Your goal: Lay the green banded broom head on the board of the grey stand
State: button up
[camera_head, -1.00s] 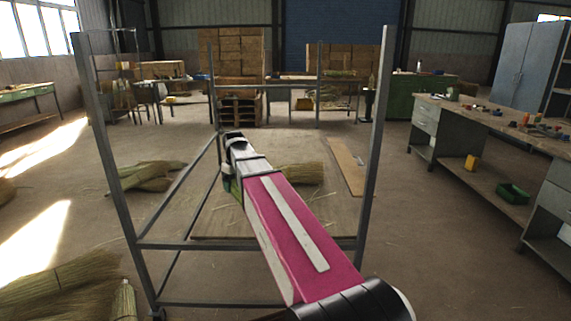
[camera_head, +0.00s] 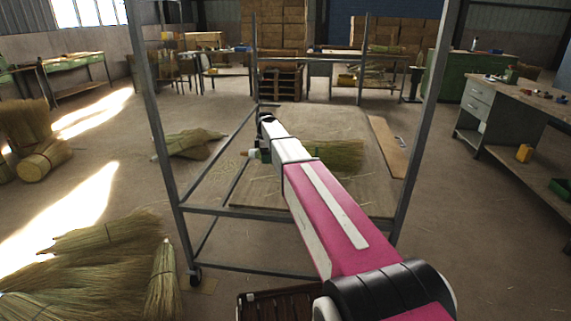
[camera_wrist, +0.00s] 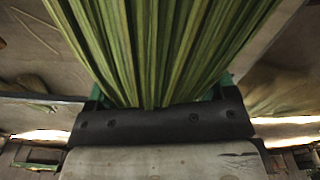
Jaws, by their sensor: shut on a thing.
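The grey stand (camera_head: 164,125) is a tall metal frame, and its wide wooden board (camera_head: 360,198) spans the frame behind the front crossbar. My gripper (camera_head: 262,150) is shut on the green banded broom head (camera_head: 338,156) above the board in the picture. Its straw bristles point right, and its green band and pale tip show left of my arm. My arm hides its middle. In the wrist view, the green-tinted bristles (camera_wrist: 160,50) fan upward from a dark riveted bar, with bits of green at its ends. I cannot tell whether the broom head touches the board.
A loose broom bundle (camera_head: 188,142) lies to the left of the board. Several more bundles (camera_head: 100,265) lie at the front left. A brown slatted crate (camera_head: 278,305) stands at the bottom. A workbench (camera_head: 530,105) is on the right. Floor is clear between stand and bench.

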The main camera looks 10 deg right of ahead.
jog(key=d+f, duration=0.1)
jog(key=d, duration=0.1)
jog(key=d+f, duration=0.1)
jog(key=d, duration=0.1)
jog(key=w+d+f, duration=0.1)
jog(key=d+f, duration=0.1)
jog(key=shift+d, duration=0.25)
jog(key=shift+f, duration=2)
jog(key=o, duration=1.1)
jog(key=shift+f, duration=0.1)
jog(key=shift+o, duration=0.2)
jog(key=r, duration=1.2)
jog(key=shift+s+d+r, duration=0.1)
jog(key=shift+d, duration=0.1)
